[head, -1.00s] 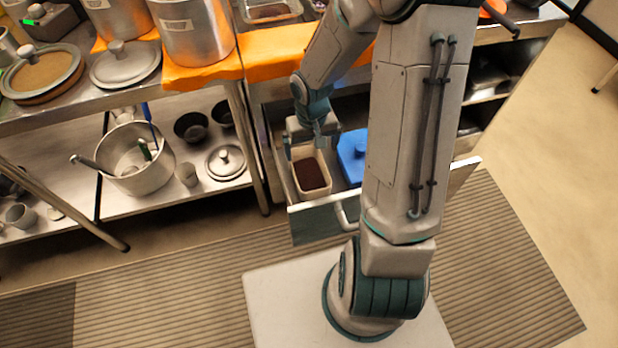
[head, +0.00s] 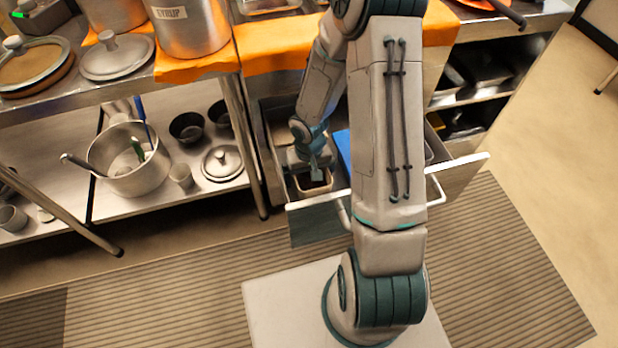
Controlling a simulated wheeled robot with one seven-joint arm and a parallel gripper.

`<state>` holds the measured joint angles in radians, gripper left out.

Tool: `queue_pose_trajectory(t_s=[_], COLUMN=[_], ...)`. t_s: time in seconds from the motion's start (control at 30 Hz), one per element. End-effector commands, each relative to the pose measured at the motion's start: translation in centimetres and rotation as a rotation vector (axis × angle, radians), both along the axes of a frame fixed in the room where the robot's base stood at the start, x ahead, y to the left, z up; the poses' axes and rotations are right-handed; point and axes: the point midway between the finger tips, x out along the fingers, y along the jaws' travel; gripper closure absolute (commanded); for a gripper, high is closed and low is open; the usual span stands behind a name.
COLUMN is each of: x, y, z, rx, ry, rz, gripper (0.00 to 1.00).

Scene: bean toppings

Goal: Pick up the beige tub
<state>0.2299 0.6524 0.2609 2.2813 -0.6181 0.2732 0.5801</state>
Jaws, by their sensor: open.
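The beige tub (head: 314,190) stands in the left front part of an open drawer, with dark contents showing inside. My gripper (head: 316,172) is open and points down at the tub, over its far part. The gripper hides much of the tub's opening and far rim. I cannot tell whether a finger is inside the tub or touching its wall.
The drawer (head: 320,218) has a raised front edge close to the tub. A blue lid or box (head: 342,145) lies right of the tub, mostly behind my arm. A shelf with a large pot (head: 128,165) is at left. The striped floor mat (head: 180,290) is clear.

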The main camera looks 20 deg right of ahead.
Motion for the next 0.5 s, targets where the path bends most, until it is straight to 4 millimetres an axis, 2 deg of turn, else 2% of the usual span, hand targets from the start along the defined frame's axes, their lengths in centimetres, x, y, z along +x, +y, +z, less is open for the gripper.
queue_pose_trajectory(t_s=[0.07,0.3,0.5], x=[-0.02,0.01,0.01], y=[0.00,-0.01,-0.01], z=[-0.65,-0.62,-0.60], rx=[0.000,0.000,0.000], ry=[0.001,0.000,0.000], rz=[0.002,0.001,0.001], gripper=[0.00,0.00,0.56])
